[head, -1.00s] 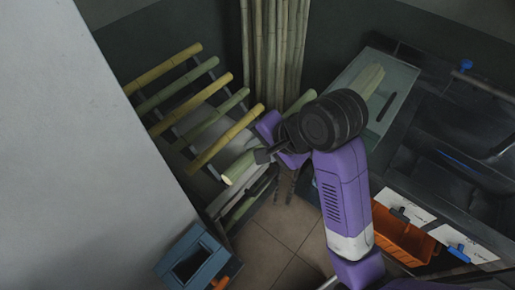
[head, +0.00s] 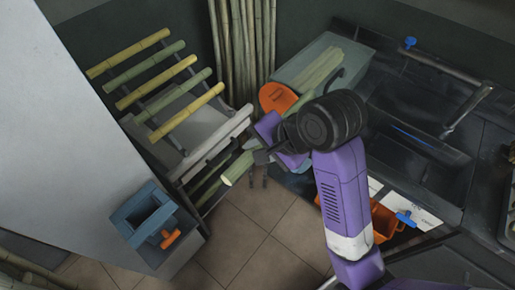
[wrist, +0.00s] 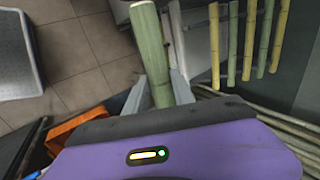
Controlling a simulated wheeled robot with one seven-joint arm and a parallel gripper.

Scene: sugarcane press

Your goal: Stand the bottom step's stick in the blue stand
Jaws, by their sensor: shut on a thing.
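My gripper (head: 262,157) is shut on a pale green stick (head: 238,169). The stick's cut end points down-left in the head view, in front of the step rack. In the wrist view the stick (wrist: 150,45) runs up from between the two fingers of my gripper (wrist: 158,90); its lower part is hidden by the gripper body. The blue stand (head: 133,208) is at the lower left of the head view, with an open top and an orange part at its side. The stick is apart from the stand.
The step rack (head: 187,153) holds several yellow and green sticks (head: 128,53). Tall canes (head: 240,50) stand in the corner. An orange object (head: 277,97) is behind my gripper, and a dark sink counter (head: 420,140) is on the right. Tiled floor (head: 235,235) lies clear below the stick.

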